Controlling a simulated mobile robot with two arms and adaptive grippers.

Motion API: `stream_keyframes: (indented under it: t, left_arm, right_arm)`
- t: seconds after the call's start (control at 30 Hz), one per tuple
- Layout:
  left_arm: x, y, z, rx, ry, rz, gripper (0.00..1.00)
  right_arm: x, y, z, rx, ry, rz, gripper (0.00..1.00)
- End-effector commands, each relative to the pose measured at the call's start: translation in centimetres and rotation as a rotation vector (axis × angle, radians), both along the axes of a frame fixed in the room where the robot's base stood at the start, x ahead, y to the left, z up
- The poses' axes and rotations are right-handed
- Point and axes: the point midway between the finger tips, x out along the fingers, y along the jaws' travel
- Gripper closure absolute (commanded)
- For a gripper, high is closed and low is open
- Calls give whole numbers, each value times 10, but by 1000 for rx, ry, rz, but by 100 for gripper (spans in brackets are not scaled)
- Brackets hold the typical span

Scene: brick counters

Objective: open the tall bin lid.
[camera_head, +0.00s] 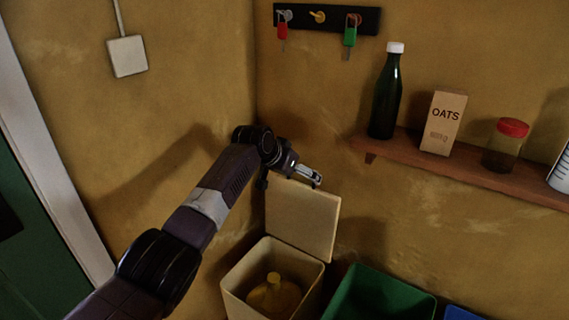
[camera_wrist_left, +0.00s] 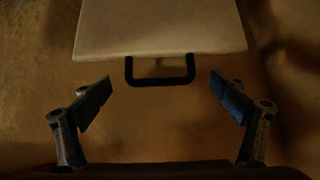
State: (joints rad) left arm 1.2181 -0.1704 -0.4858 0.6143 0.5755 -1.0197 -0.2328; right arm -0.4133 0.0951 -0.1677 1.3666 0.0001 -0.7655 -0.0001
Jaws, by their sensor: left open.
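The tall cream bin (camera_head: 231,288) stands in the corner of the walls, with a yellowish object with a neck (camera_head: 273,294) inside it. Its lid (camera_head: 305,218) is raised, standing nearly upright at the back of the open bin. In the left wrist view, the lid (camera_wrist_left: 160,28) has a black handle (camera_wrist_left: 160,82) at its edge. My left gripper (camera_head: 290,180) is at the lid's upper edge. In the left wrist view, its open fingers (camera_wrist_left: 160,92) are apart on either side of the handle, with gaps to it. My right gripper is not in view.
A green bin (camera_head: 385,292) stands to the right, with a blue one (camera_head: 462,313) beyond it. A wooden shelf (camera_head: 470,172) above holds a dark bottle (camera_head: 386,95), an oats box (camera_head: 443,122) and a red-capped jar (camera_head: 505,146). A key rack (camera_head: 335,18) hangs higher up.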

Motion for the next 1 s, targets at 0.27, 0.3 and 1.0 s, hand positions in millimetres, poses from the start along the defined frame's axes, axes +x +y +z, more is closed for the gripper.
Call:
stream_keyframes:
  t: [0.27, 0.3, 1.0]
  left_arm:
    - [-16, 13, 20, 0, -2, 1, 9]
    - [-19, 15, 24, 0, -4, 1, 9]
    - [-57, 42, 72, -2, -2, 1, 9]
  right_arm:
    - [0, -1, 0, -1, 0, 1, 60]
    - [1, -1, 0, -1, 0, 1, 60]
    - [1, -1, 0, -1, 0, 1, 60]
